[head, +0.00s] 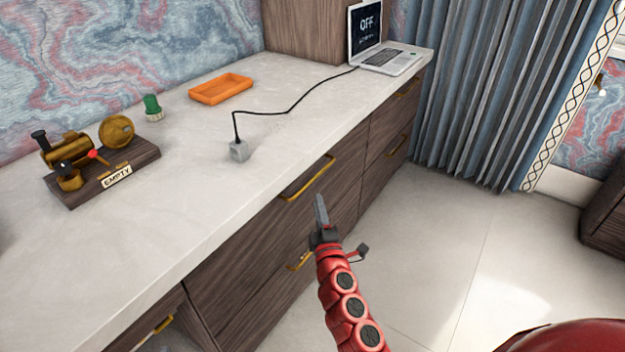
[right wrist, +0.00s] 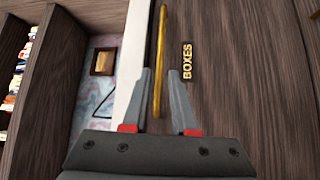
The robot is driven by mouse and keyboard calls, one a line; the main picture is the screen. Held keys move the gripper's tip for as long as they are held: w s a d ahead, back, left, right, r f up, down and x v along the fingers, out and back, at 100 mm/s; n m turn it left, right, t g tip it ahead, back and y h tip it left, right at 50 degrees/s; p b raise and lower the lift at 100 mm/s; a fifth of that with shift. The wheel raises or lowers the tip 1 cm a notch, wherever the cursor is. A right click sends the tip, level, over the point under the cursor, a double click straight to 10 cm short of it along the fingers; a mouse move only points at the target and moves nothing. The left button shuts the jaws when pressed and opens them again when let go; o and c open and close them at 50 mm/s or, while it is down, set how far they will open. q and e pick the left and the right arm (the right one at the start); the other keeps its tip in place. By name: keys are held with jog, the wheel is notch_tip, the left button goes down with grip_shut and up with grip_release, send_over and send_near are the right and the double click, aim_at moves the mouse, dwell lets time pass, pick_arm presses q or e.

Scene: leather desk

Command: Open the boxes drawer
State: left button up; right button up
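The boxes drawer is a dark wood drawer front (right wrist: 225,60) with a "BOXES" label (right wrist: 187,61) in the right wrist view. Its long brass handle (right wrist: 160,40) runs close to the pale countertop edge; in the head view the handle (head: 308,180) sits on the upper drawer below the counter. The drawer looks shut. My right gripper (right wrist: 160,72) is open, its two fingers on either side of the handle in the picture. Contact cannot be told. In the head view my right gripper (head: 320,200) is just in front of that drawer. My left gripper is not in view.
The counter (head: 290,130) holds a brass device (head: 95,155) labelled "EMPTY", a green-topped object (head: 153,108), an orange tray (head: 220,89), a grey cube (head: 239,150) cabled to a laptop (head: 378,45). A lower handle (head: 298,263) is partly hidden. Floor at right is clear.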

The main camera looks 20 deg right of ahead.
aim_at(312, 179)
jog(key=w, duration=0.3)
jog(key=w+d+r, duration=0.1)
jog(key=w, duration=0.2)
jog(key=w+b, duration=0.1)
jog(key=w, duration=0.2)
jog(key=shift+w+d+r, duration=0.15)
jog(key=shift+w, duration=0.25)
grip_shut()
dwell(0.9)
